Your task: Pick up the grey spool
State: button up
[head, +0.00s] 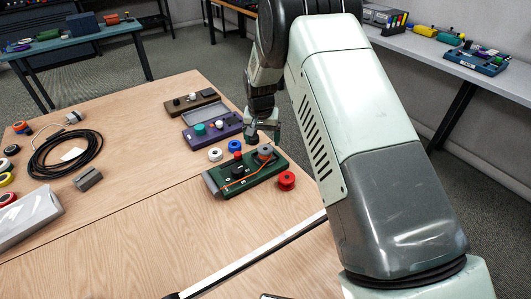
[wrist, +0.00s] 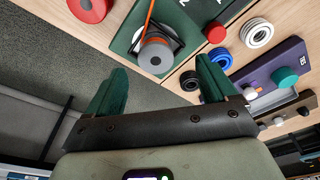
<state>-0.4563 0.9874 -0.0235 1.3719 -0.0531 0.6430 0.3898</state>
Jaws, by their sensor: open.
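The grey spool (head: 265,153) sits at the far right end of the green board (head: 222,186), with an orange cable running from it across the board. In the wrist view the grey spool (wrist: 155,57) shows orange around its upper part and lies ahead of my fingertips, between their lines. My gripper (head: 264,134) is just above and behind the spool in the head view. In the wrist view my gripper (wrist: 161,69) has its two green fingers wide apart with nothing between them. Whether a finger touches the spool cannot be told.
A red spool (head: 286,180) lies right of the board. A purple board (head: 203,135) and a brown board (head: 184,106) lie behind.

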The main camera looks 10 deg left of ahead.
aim_at(265, 149)
jog(key=f, duration=0.2)
jog(key=w+f, duration=0.1)
jog(key=f, duration=0.1)
jog(key=w+f, duration=0.1)
jog(key=f, duration=0.1)
jog(key=shift+d+f, duration=0.1)
jog(key=shift+d, duration=0.2)
jog(key=c, duration=1.2)
notch_tip(265, 149, up, 10)
jog(key=shift+r, duration=0.1)
